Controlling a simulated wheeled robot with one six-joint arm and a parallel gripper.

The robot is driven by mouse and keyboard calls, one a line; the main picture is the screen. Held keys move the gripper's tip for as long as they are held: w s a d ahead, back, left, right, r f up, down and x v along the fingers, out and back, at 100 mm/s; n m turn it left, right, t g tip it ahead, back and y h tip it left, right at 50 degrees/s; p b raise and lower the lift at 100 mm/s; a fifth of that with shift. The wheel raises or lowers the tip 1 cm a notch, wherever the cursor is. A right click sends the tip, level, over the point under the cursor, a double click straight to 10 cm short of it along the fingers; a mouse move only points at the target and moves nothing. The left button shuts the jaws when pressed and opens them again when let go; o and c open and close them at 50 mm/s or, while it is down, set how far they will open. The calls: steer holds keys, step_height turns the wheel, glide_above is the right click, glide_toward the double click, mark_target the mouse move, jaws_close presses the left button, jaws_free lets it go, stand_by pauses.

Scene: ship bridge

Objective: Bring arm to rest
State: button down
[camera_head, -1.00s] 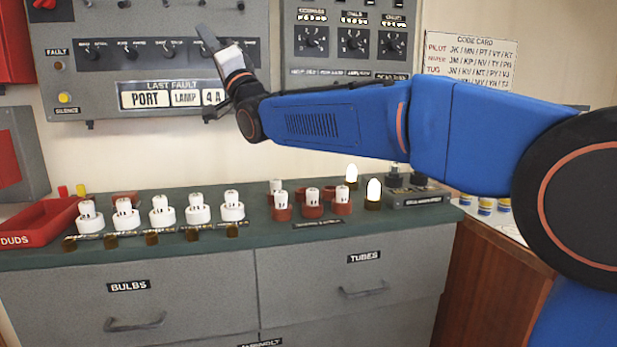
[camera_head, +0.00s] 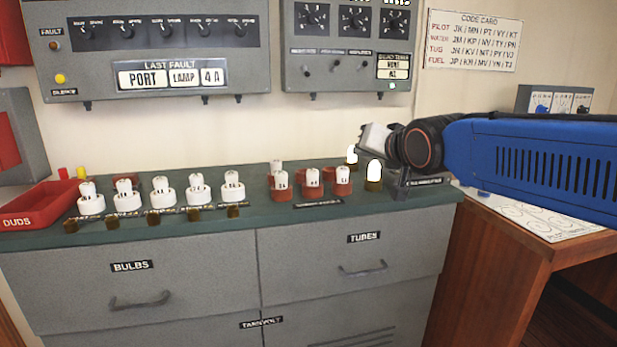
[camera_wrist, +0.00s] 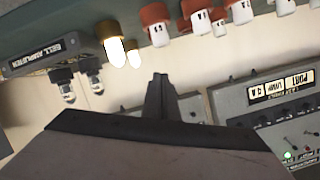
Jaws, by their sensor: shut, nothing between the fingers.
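My blue arm (camera_head: 540,160) reaches in from the right edge in the head view. My gripper (camera_head: 368,150) points left, above the right end of the green counter (camera_head: 250,218). It is in front of the bell amplifier and close to the two lit bulbs (camera_head: 374,172). In the wrist view the fingers (camera_wrist: 160,92) are together with nothing held. The bell amplifier (camera_wrist: 45,52) and the lit bulbs (camera_wrist: 115,50) show there beyond the gripper. The gripper hides part of the amplifier in the head view.
White bulbs in holders (camera_head: 163,192) and red-based tubes (camera_head: 312,182) stand along the counter. A red DUDS tray (camera_head: 40,218) is at its left end. The fault panel (camera_head: 150,50) hangs behind. A wooden desk (camera_head: 490,255) is at the right, below my arm.

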steer(key=s+d+f+g+h, duration=0.1)
steer(key=s+d+f+g, duration=0.2)
steer(key=s+f, duration=0.6)
steer(key=s+d+f+n+g+h, duration=0.1)
steer(key=s+d+f+g, duration=0.2)
steer(key=s+d+f, duration=0.5)
steer(key=s+d+f+g+h, duration=0.2)
steer(key=s+d+f, duration=0.3)
steer(key=s+f, duration=0.7)
steer(key=shift+s+d+n+g, duration=0.3)
steer(key=shift+s+g, duration=0.3)
steer(key=shift+s, duration=0.45)
